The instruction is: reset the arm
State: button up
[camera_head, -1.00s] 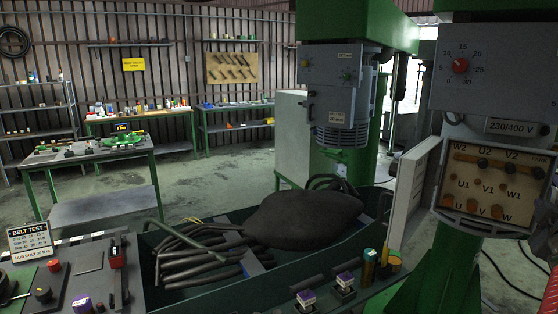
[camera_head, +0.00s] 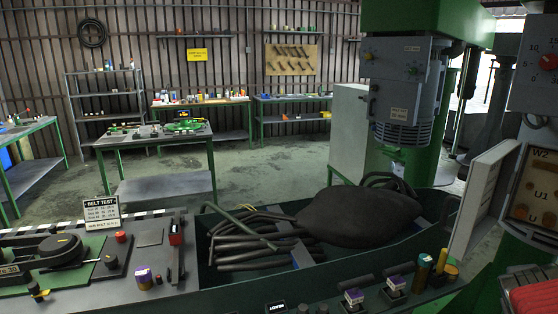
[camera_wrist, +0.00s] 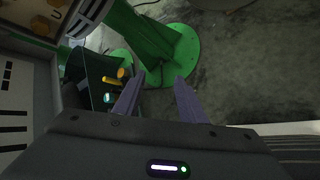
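My gripper (camera_wrist: 160,98) shows in the wrist view, with two purple-grey fingers spread apart and nothing between them. Beyond the fingertips are a green machine foot (camera_wrist: 170,50) and the grey floor. A yellow knob (camera_wrist: 120,73) on a dark bench end is just left of the fingers, apart from them. I cannot make out my gripper in the head view.
In the head view a green trough (camera_head: 250,275) holds dark hoses and a large black bag-like form (camera_head: 345,212). A bench with a belt test sign (camera_head: 101,212) is at left. A green machine column (camera_head: 405,160) stands at right. Open floor (camera_head: 270,170) lies behind.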

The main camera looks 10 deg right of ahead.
jog(key=a+f+g+y, duration=0.2)
jog(key=a+f, duration=0.3)
jog(key=a, duration=0.4)
jog(key=s+a+r+m+t+y, duration=0.1)
jog(key=a+m+y, duration=0.2)
jog(key=a, duration=1.1)
jog(key=s+a+r+m+t+y, duration=0.1)
jog(key=a+r+m+t+y, duration=0.1)
jog(key=a+m, duration=0.8)
jog(key=a+y, duration=0.1)
jog(key=a, duration=0.3)
jog(key=shift+a+r, duration=0.15)
jog(key=shift+a, duration=0.1)
jog(key=shift+c, duration=0.7)
